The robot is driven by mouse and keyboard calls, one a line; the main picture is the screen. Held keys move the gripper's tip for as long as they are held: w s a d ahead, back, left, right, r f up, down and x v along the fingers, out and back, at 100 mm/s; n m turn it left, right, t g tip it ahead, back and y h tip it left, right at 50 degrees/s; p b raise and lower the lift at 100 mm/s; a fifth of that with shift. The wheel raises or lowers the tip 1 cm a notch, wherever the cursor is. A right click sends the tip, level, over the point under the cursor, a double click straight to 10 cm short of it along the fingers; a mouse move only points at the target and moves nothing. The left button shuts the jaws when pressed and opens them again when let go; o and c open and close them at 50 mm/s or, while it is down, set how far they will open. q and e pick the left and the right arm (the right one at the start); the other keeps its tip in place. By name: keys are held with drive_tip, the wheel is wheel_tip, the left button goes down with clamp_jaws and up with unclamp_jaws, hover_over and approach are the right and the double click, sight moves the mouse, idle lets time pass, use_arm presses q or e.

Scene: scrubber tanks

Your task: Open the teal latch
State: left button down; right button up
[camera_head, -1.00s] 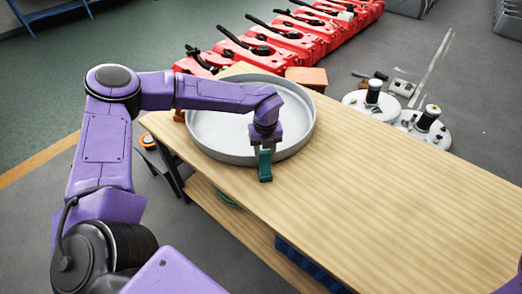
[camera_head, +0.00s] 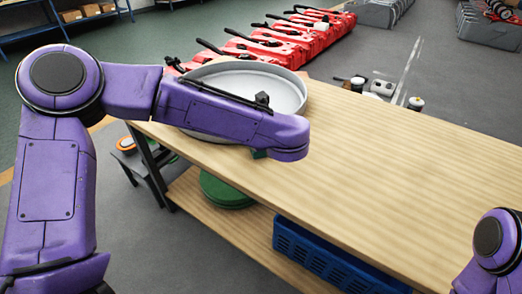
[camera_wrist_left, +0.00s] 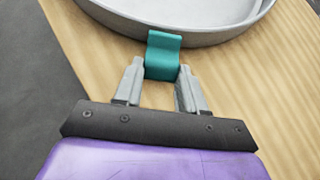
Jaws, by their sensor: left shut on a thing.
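The teal latch (camera_wrist_left: 163,54) sits at the outer rim of a round grey metal pan (camera_wrist_left: 228,34). In the left wrist view its top is at the rim and its body sticks out toward my gripper. My left gripper (camera_wrist_left: 161,76) is shut on the latch, one finger on each side. In the head view my left forearm hides most of the latch; only a small teal bit (camera_head: 259,154) shows under it. The pan (camera_head: 284,82) lies on the wooden table. My right gripper is out of view; only part of my right arm shows at the lower right.
The wooden table top (camera_head: 400,170) is bare to the right of the pan. A blue crate (camera_head: 320,255) and green discs (camera_head: 226,190) are below it. Red scrubber tanks (camera_head: 270,40) stand in a row behind. Grey bins (camera_head: 385,12) are farther back.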

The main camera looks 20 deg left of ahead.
use_arm(q)
drive_tip(key=f+t+b, duration=0.1)
drive_tip(key=b, duration=0.1)
drive_tip(key=s+d+f+t+y+b, duration=0.1)
drive_tip(key=b, duration=0.2)
drive_tip(key=s+t+y+b, duration=0.1)
drive_tip(key=b, duration=0.2)
drive_tip(key=shift+d+f, duration=0.25)
drive_tip(key=shift+f, duration=0.15)
drive_tip(key=shift+s+d+t+y+b, duration=0.1)
drive_tip(key=shift+t+y+b, duration=0.4)
drive_tip(key=shift+b, duration=0.4)
drive_tip(key=c, duration=0.6)
unclamp_jaws()
drive_tip(key=shift+c, duration=0.2)
drive_tip(key=v, duration=1)
drive_tip(key=shift+s+d, duration=0.2)
drive_tip(key=shift+a, duration=0.1)
